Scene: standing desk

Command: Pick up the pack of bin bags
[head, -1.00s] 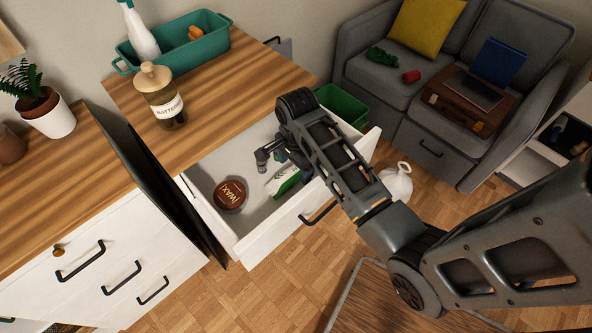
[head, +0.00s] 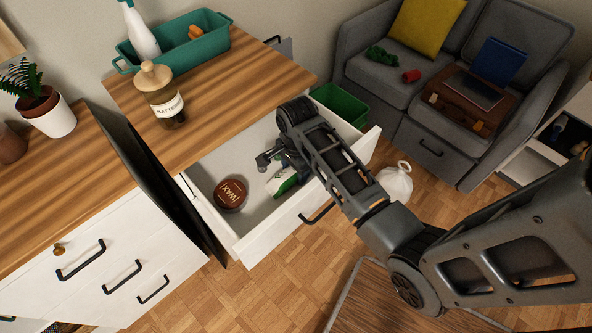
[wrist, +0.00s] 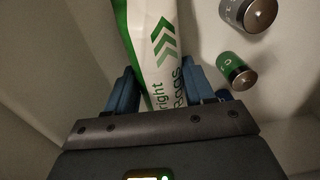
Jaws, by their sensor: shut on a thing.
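The pack of bin bags (wrist: 154,45) is a white and green roll with green arrows and printed lettering. In the wrist view it lies between the two blue fingers of my gripper (wrist: 160,92), which is shut on it. In the head view the pack (head: 284,182) shows as a small white and green piece inside the open drawer (head: 262,238), partly hidden by my arm. My gripper (head: 274,160) is down in the drawer there, mostly hidden behind my wrist. I cannot tell whether the pack touches the drawer floor.
A round brown wax tin (head: 231,194) lies in the drawer to the left of the pack. Batteries (wrist: 238,72) lie right of the pack in the wrist view. The drawer walls are close around. A battery jar (head: 163,95) and teal tray (head: 190,42) stand on the desktop above.

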